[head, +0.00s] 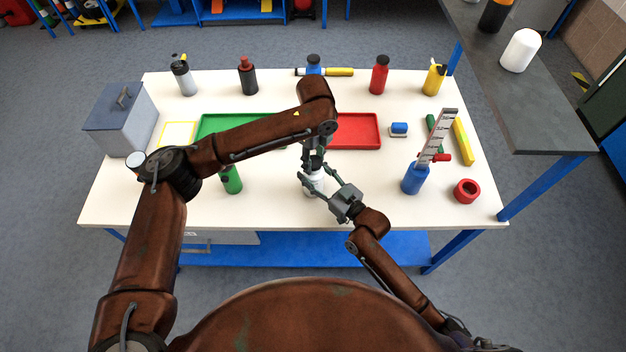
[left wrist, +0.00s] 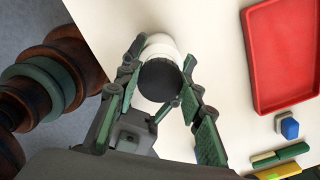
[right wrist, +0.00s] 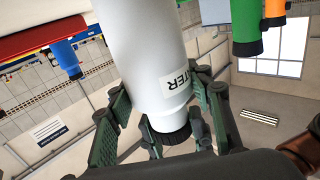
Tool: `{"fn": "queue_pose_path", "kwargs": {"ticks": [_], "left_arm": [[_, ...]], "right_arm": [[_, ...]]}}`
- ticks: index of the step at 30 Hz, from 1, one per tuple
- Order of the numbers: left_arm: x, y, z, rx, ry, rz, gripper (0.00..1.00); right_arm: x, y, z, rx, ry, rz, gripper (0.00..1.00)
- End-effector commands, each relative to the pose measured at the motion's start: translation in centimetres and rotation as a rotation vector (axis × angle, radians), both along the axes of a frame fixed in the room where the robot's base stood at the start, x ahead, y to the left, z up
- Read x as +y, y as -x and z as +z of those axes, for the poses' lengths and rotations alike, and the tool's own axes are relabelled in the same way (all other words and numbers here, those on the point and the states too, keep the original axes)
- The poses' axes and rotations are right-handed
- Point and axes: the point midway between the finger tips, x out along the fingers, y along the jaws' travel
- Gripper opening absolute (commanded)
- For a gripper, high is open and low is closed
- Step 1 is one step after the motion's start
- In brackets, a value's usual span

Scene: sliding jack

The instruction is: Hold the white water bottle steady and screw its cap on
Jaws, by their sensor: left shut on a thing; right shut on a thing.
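The white water bottle (head: 313,183) stands near the front middle of the table, partly hidden by my grippers. Its label shows upside down in the right wrist view, on the white body (right wrist: 140,50). My right gripper (head: 317,186) is shut around the bottle from the front right. The black cap (left wrist: 160,80) sits at the bottle's top and also shows in the right wrist view (right wrist: 168,135). My left gripper (head: 315,160) comes from above and is shut on the cap, one finger on each side. I cannot tell how far the cap is threaded.
A green bottle (head: 230,180) stands to the left, and a blue container (head: 413,180) to the right. A red tray (head: 358,130) and a green tray (head: 215,124) lie behind. A grey toolbox (head: 120,118) is at the left edge. A red ring (head: 467,190) lies front right.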

Motion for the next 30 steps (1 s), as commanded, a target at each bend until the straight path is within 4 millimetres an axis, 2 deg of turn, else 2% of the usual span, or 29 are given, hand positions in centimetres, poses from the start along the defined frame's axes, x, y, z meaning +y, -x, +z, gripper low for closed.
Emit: {"fn": "queue_pose_path", "kwargs": {"ticks": [6, 12, 17, 18, 26, 30], "left_arm": [[0.3, -0.21, -0.01, 0.001, -0.006, -0.44, 0.06], [0.3, -0.22, -0.03, 0.005, -0.007, -0.786, 0.06], [0.3, -0.23, -0.03, 0.004, -0.007, -0.796, 0.06], [0.31, -0.24, -0.03, 0.004, -0.007, -0.796, 0.37], [0.15, -0.15, -0.03, 0.004, -0.004, -0.796, 0.55], [0.1, -0.12, -0.03, 0.004, -0.003, -0.797, 0.56]], "right_arm": [[-0.14, -0.04, 0.07, -0.002, -0.001, -0.002, 0.0], [-0.13, -0.02, 0.08, -0.002, -0.001, -0.002, 0.0], [-0.12, -0.02, 0.08, -0.002, -0.001, -0.002, 0.0], [-0.12, -0.02, 0.08, -0.002, -0.001, -0.002, 0.0], [-0.06, -0.01, 0.08, -0.002, -0.001, -0.001, 0.0], [-0.03, 0.0, 0.09, -0.002, -0.001, 0.0, 0.0]]}}
